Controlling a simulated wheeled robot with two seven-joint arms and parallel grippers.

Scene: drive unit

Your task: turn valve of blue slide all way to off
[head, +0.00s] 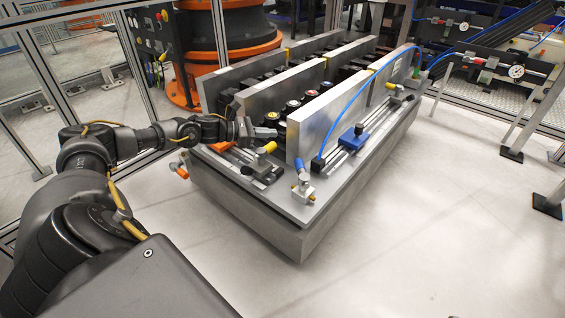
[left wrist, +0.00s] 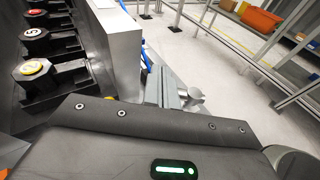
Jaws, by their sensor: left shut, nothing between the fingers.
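The blue slide (head: 353,138) sits on a rail on the right part of the grey platform. A valve with a blue handle (head: 300,170) stands on the platform's front edge, near the rail's front end; its handle points up. My left gripper (head: 270,132) is shut and empty, left of the tall metal plate and above a yellow-handled valve (head: 266,148). It is apart from the blue-handled valve. In the left wrist view the gripper's grey fingers (left wrist: 165,88) show beyond the dark housing. My right gripper is not in view.
Tall metal plates (head: 313,125) stand upright on the platform (head: 238,183), with several round buttons (head: 293,104) between them. An orange slide (head: 220,146) is at the left. A blue hose (head: 370,82) runs along the right rail.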

